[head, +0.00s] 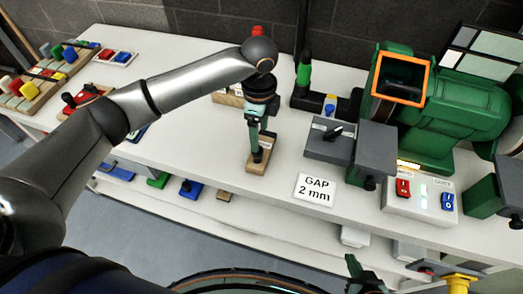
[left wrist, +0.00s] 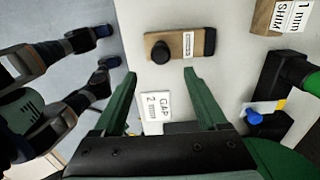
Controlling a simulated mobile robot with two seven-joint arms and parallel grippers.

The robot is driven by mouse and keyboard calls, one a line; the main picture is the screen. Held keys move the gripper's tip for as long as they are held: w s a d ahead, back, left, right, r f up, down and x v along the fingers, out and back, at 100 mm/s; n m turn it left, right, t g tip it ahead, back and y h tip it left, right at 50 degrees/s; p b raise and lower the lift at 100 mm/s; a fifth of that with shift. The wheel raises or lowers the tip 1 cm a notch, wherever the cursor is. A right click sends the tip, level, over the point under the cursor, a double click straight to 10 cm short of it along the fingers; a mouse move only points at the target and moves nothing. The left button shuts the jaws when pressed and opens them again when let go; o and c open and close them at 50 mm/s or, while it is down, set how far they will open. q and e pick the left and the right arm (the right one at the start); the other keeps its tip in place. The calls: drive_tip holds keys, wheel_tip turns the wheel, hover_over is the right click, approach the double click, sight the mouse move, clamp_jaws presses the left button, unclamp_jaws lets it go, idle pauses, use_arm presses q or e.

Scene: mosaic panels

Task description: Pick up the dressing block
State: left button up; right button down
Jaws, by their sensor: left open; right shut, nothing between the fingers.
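The dressing block is a wooden block with a dark end, a dark round knob and a pale label. It lies on the white bench, at centre in the head view (head: 259,167) and at the top in the left wrist view (left wrist: 172,38). My left gripper (head: 259,148) points down over it in the head view and hides part of it. In the left wrist view its green fingers (left wrist: 161,72) are open and empty, with the block beyond their tips. My right gripper (head: 355,268) shows small at the bottom of the head view, shut and apart from the block.
A "GAP 2 mm" card (head: 315,189) lies right of the block. A green grinder (head: 450,120) with an orange-framed opening stands at the right, behind a red-and-blue switch box (head: 418,200). A wooden "1 mm SHIM" block (left wrist: 266,15) lies nearby. Bench around the block is clear.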

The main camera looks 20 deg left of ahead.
sight(261, 147)
use_arm(q)
wheel_tip(261, 147, down, 3)
drive_tip(key=shift+r, duration=0.1)
drive_tip(key=f, duration=0.5)
drive_tip(key=shift+a+f, duration=0.15)
drive_tip(key=shift+a, duration=0.25)
drive_tip(key=shift+w, duration=0.1)
clamp_jaws()
idle(0.9)
